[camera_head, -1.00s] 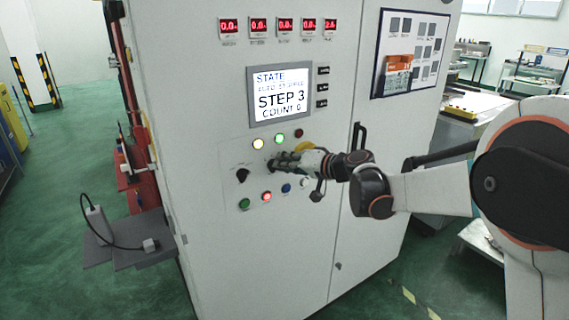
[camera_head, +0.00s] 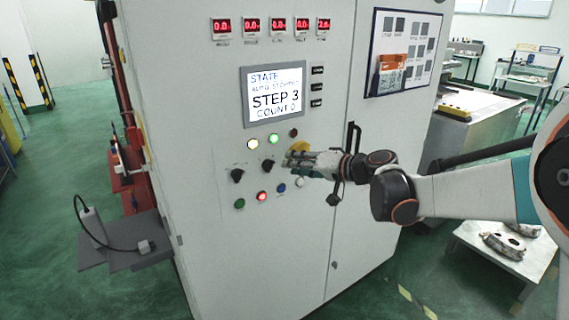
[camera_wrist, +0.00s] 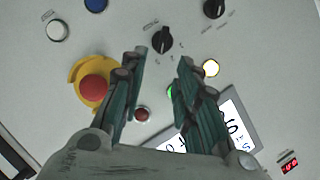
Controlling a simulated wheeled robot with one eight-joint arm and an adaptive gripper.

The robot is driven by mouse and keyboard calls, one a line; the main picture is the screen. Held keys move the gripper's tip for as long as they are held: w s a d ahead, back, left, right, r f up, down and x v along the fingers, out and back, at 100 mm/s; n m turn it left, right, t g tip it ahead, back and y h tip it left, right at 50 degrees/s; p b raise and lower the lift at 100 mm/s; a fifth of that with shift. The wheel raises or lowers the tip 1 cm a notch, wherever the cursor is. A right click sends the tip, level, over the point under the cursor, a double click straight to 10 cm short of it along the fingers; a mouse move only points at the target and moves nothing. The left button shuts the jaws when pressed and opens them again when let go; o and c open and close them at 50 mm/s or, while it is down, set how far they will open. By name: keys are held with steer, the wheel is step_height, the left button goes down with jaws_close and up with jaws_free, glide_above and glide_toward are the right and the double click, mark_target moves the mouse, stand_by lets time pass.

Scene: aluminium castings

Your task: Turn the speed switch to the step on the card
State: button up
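A black rotary knob (camera_head: 264,168), apparently the speed switch, sits on the white cabinet's panel. In the wrist view this knob (camera_wrist: 163,40) has small marks around it, too small to read. A second black knob (camera_head: 237,175) is to its left; it also shows in the wrist view (camera_wrist: 214,8). My gripper (camera_head: 289,160) is just right of the first knob, apart from it. In the wrist view my gripper (camera_wrist: 163,55) is open, with nothing between its fingers. The screen (camera_head: 274,97) reads STEP 3 and COUNT 0. An orange holder or card (camera_head: 392,72) hangs right; its text is unreadable.
A red emergency stop on yellow (camera_wrist: 93,88) lies beside my fingers. A lit white lamp (camera_wrist: 211,68), a dark red button (camera_wrist: 143,114) and several other buttons surround the knobs. A door handle (camera_head: 351,137) is right of the panel. A low table (camera_head: 480,255) stands right.

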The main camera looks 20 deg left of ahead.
steer(key=v, duration=0.5)
steer(key=shift+d+r, duration=0.15)
steer(key=shift+d, duration=0.1)
steer(key=s+d+f+m+h+b, duration=0.1)
steer(key=s+d+f+h, duration=0.3)
steer(key=s+d, duration=0.6)
steer(key=s+d+f+m+h+b, duration=0.1)
steer(key=s+d+f+h, duration=0.3)
steer(key=s+d, duration=0.7)
steer(key=s+d+f+m+t+h+b, duration=0.1)
steer(key=s+d+f+h, duration=0.3)
steer(key=s+d, duration=0.7)
steer(key=shift+f+m+h+b, duration=0.2)
steer(key=shift+m+h+b, duration=0.1)
steer(key=shift+h+b, duration=0.6)
steer(key=shift+a, duration=0.15)
